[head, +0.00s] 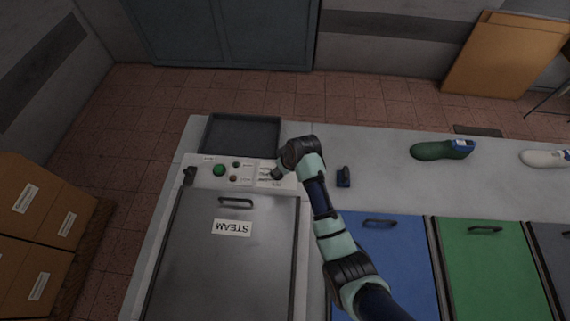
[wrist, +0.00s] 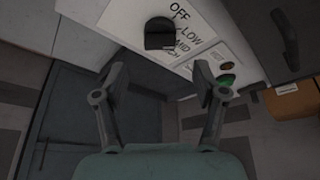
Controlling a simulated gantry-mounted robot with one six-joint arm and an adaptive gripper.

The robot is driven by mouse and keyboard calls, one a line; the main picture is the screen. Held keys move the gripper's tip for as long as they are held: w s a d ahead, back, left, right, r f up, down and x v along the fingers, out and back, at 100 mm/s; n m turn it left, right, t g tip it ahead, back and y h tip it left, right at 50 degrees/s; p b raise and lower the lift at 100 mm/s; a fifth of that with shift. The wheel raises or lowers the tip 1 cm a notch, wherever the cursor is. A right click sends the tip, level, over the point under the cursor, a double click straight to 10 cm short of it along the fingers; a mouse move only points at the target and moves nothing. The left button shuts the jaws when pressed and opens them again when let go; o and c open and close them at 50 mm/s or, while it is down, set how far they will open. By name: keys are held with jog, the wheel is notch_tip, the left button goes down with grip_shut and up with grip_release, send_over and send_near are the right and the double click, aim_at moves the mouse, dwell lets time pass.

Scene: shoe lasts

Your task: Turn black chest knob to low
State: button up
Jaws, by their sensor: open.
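The black knob (wrist: 159,32) shows in the wrist view on a white panel (wrist: 205,25), beside the printed labels OFF, LOW, MID and a partly hidden last one. I cannot tell which label it points to. My gripper (wrist: 160,76) is open, its two fingers spread below the knob in the picture and apart from it, with nothing between them. In the head view my gripper (head: 277,174) is over the right end of the panel (head: 254,183) behind the dark grey chest (head: 221,265) marked STEAM. The knob is not clearly distinguishable there.
A green button (head: 219,170) and small dark buttons are on the same panel. A black tray (head: 240,134) lies behind it. A green shoe last (head: 440,150) lies farther right, with clear grey tabletop between.

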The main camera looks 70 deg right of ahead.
jog(key=v, duration=0.5)
jog(key=shift+s+r, duration=0.1)
jog(key=shift+r, duration=0.1)
jog(key=shift+a, duration=0.1)
jog(key=w+a+r+n+t, duration=0.1)
jog(key=w+a+r+t, duration=0.1)
jog(key=w+a+r, duration=0.35)
jog(key=w+a+r+n+t, duration=0.1)
jog(key=w+a+r, duration=0.15)
jog(key=a, duration=0.65)
jog(key=w+a+r+n+t, duration=0.2)
jog(key=w+a+r, duration=0.1)
jog(key=w+a, duration=0.3)
jog(key=s+a+r+n+t+y, duration=0.15)
jog(key=a+r, duration=0.35)
jog(key=a, duration=0.5)
jog(key=s+a+r+n+t+y, duration=0.1)
jog(key=s+a+r+t, duration=0.3)
jog(key=a, duration=0.7)
notch_tip(320, 180, up, 15)
jog(key=w+d+g+p, duration=0.1)
jog(key=p, duration=1.3)
jog(key=shift+w, duration=0.3)
